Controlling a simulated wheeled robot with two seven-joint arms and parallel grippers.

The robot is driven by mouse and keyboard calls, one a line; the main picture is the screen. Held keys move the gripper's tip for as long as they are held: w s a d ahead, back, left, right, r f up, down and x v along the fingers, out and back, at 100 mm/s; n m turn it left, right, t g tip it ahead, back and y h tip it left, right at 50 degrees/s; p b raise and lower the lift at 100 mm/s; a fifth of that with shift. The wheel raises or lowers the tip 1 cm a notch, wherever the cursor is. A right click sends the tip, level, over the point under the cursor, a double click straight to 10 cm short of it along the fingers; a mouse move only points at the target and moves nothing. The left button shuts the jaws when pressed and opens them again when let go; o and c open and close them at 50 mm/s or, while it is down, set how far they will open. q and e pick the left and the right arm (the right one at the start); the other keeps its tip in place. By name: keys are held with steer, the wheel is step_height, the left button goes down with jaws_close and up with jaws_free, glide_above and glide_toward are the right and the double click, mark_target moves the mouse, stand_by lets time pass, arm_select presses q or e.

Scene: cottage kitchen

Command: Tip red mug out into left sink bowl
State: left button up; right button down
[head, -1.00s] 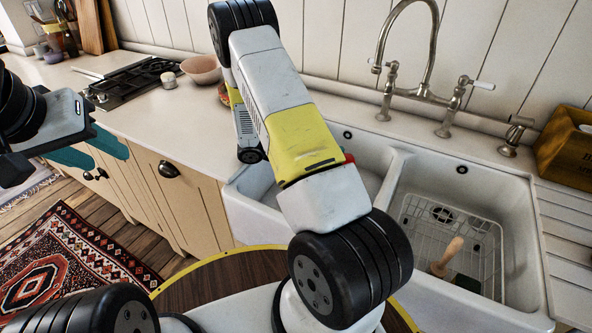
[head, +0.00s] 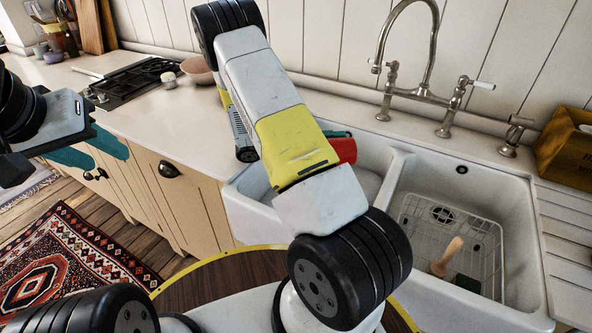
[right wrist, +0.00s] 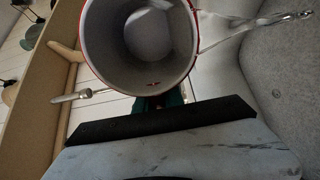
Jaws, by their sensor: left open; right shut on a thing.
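The red mug (head: 344,150) shows in the head view just past my right forearm, over the back part of the left sink bowl (head: 369,187). My right gripper (head: 335,133) is shut on it; the forearm hides most of the grip. In the right wrist view the mug's red rim and pale inside (right wrist: 112,55) face the camera, with teal fingers (right wrist: 160,101) at its lower side. The mug looks tipped over on its side. I cannot tell whether anything is left in it. My left gripper (head: 90,151) is open and empty at the left, before the counter front.
The right sink bowl (head: 425,190) holds a wire rack and a wooden-handled brush (head: 447,256). The tap (head: 431,60) rises behind the sinks. A hob (head: 125,80), a bowl (head: 198,70) and a wooden box (head: 568,150) stand on the counter.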

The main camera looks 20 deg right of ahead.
steer(key=shift+d+r+h, duration=0.25)
steer(key=shift+r+h, duration=0.05)
steer(key=shift+r, duration=0.4)
steer(key=shift+a+r+h, duration=0.15)
steer(key=shift+r+h, duration=0.3)
steer(key=shift+r, duration=0.5)
steer(key=shift+a+r+h, duration=0.1)
steer(key=shift+r+h, duration=0.35)
steer(key=shift+r, duration=0.45)
steer(key=shift+s+d+f+t+y, duration=0.2)
steer(key=shift+d+f+t+y, duration=0.55)
steer(key=shift+f+y, duration=2.65)
steer(key=shift+s+d+f+t+y, duration=0.35)
steer(key=shift+d+f+y, duration=0.7)
steer(key=shift+f+y, duration=2.25)
steer(key=shift+s+d+f+t+y, duration=0.1)
steer(key=shift+d+f+t+y, duration=0.65)
steer(key=shift+f+y, duration=2.65)
steer(key=shift+d+f+h, duration=0.15)
steer(key=shift+f+h, duration=0.05)
steer(key=shift+f, duration=0.4)
steer(key=shift+d+f+h, duration=0.1)
steer(key=shift+f+h, duration=0.1)
steer(key=shift+f, duration=0.4)
